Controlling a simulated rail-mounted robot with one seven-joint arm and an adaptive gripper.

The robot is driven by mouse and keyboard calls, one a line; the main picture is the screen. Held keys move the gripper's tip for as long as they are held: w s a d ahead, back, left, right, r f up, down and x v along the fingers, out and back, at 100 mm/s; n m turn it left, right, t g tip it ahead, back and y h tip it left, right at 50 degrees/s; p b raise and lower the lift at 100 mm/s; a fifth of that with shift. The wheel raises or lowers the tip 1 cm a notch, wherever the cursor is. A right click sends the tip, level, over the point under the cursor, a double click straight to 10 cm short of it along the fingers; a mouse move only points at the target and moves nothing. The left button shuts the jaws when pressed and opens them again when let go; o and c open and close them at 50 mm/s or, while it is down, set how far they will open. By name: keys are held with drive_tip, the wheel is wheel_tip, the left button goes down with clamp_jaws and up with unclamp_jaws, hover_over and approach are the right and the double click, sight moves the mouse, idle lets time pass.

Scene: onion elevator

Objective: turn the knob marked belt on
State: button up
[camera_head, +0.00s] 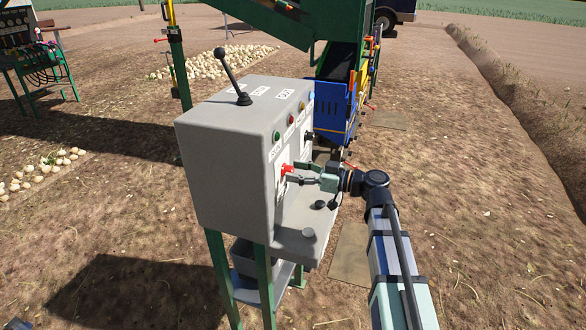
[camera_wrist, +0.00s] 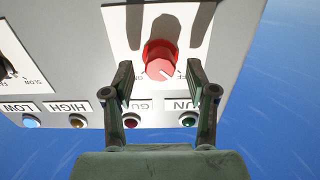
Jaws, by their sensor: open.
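The red knob (camera_wrist: 160,62) sits on a white plate on the grey control box; it also shows in the head view (camera_head: 286,169). Its white pointer line points down and right in the wrist view, toward partly hidden lettering that looks like OFF. Lettering that looks like ON is at lower left, partly behind a finger. My gripper (camera_wrist: 160,80) is open, with one fingertip on each side of the knob's near end. Gaps show on both sides, so it is not clamped. In the head view, my gripper (camera_head: 291,173) reaches the box face from the right.
The control box (camera_head: 225,165) has a black lever (camera_head: 232,79) on top. Several indicator lamps, including a green one (camera_wrist: 188,120), lie close to my fingers. A lower shelf (camera_head: 290,240) with small knobs juts out below my gripper. A blue hopper (camera_head: 334,108) stands behind.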

drive_tip(key=shift+w+a, duration=0.2)
drive_tip(key=shift+a, duration=0.5)
clamp_jaws()
